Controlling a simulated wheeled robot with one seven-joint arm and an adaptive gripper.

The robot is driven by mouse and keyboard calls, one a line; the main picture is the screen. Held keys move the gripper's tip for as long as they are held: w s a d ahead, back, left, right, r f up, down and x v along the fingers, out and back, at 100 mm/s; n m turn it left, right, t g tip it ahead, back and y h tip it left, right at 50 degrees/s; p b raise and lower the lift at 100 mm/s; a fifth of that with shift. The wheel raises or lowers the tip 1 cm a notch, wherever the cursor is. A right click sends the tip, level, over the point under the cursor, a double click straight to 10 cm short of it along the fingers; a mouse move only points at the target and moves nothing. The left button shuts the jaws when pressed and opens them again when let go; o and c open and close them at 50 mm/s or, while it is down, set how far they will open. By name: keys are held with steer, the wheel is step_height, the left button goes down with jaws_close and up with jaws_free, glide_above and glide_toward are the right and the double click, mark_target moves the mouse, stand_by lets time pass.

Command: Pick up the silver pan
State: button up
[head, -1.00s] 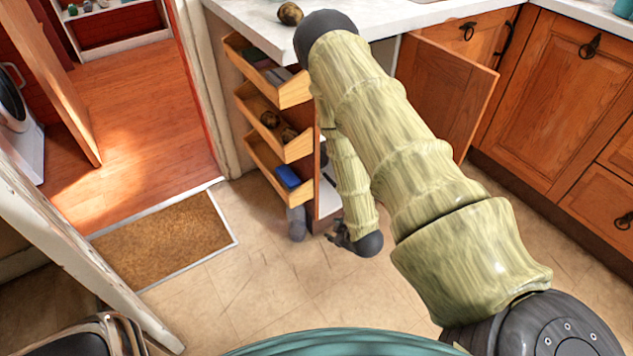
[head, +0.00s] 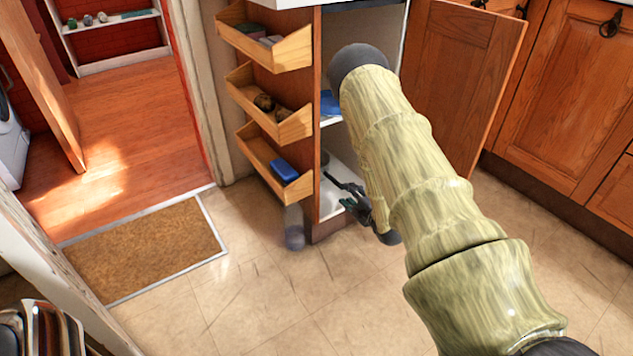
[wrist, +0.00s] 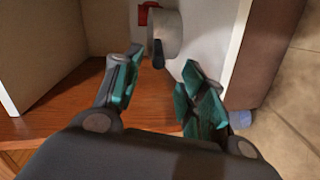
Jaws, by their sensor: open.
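A small pale grey, round vessel (wrist: 166,34) with a dark handle sits on the white surface inside the cabinet in the wrist view; it looks like the silver pan. Its handle points toward my gripper (wrist: 162,62), which is open with nothing between its fingers. The handle end is close to the gap between the fingertips; I cannot tell whether they touch. In the head view my gripper (head: 341,190) is at the opening of the lower cabinet, by the low white shelf. A grey rounded edge shows there behind the door rack, mostly hidden.
The open door's racks (head: 265,120) stand left of my gripper, with a blue item (head: 284,170) in the lowest. The other open door (head: 462,75) is to the right. A red object (wrist: 146,13) is beside the vessel.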

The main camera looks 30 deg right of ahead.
mark_target(334, 180)
steer(key=shift+n, duration=0.3)
steer(key=b+x, duration=0.1)
steer(key=x, duration=0.2)
steer(key=b+x, duration=0.2)
steer(key=x, duration=0.1)
steer(key=shift+d, duration=0.25)
steer(key=b+x, duration=0.2)
steer(key=shift+w+a+f, duration=0.15)
steer(key=shift+w, duration=0.15)
steer(key=shift+r+b+x, duration=0.25)
steer(key=shift+b+x, duration=0.7)
steer(key=shift+x, duration=0.35)
jaws_close()
steer(key=shift+w, duration=0.1)
